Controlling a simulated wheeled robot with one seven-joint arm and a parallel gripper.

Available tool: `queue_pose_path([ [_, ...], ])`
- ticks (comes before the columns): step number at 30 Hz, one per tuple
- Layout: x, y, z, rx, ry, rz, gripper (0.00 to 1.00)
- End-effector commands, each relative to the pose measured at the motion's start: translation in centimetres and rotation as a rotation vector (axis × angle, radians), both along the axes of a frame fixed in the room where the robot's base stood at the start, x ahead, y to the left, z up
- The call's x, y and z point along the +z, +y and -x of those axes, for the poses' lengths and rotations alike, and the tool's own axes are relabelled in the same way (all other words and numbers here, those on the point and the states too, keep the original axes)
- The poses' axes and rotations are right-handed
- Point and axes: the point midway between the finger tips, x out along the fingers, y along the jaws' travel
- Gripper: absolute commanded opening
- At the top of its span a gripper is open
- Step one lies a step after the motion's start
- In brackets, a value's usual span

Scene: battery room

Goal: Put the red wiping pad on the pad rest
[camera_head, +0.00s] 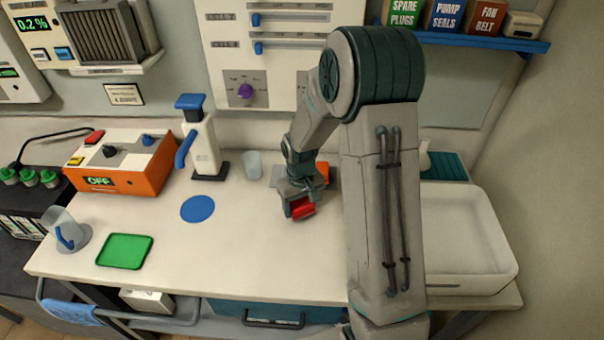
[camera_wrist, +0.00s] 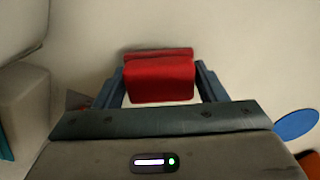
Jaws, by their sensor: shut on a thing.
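The red wiping pad (camera_head: 302,212) is held between the fingers of my gripper (camera_head: 300,204), over the white bench right of its middle. In the wrist view the red pad (camera_wrist: 160,78) sits between the two fingers of my gripper (camera_wrist: 159,80), which are shut on it. I cannot tell whether the pad touches the bench. No label marks the pad rest. A green tray (camera_head: 125,252) lies at the front left, and a teal ribbed piece (camera_head: 446,165) stands at the back right, partly behind my arm. I cannot tell which thing is the pad rest.
A blue disc (camera_head: 198,208) lies left of my gripper, with a white blue-topped device (camera_head: 203,145) and a clear cup (camera_head: 252,164) behind. An orange box (camera_head: 125,165) stands at left, a white basin (camera_head: 465,240) at right. The front middle of the bench is clear.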

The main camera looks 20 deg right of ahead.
Motion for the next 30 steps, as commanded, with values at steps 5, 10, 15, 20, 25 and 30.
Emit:
queue_pose_path([
  [5, 0.7, 1.0, 0.0, 0.337, -0.006, 0.001, 0.4],
  [10, 2.1, 2.1, 0.5, 0.68, -0.007, 0.003, 0.4],
  [15, 3.4, 3.1, 1.4, 1.007, -0.004, 0.002, 0.4],
  [20, 4.4, 3.8, 2.2, 1.248, -0.002, 0.001, 0.4],
  [25, 5.2, 4.2, 2.7, 1.384, -0.001, -0.001, 0.4],
  [30, 5.6, 3.8, 1.3, 1.417, 0.001, -0.003, 0.4],
])
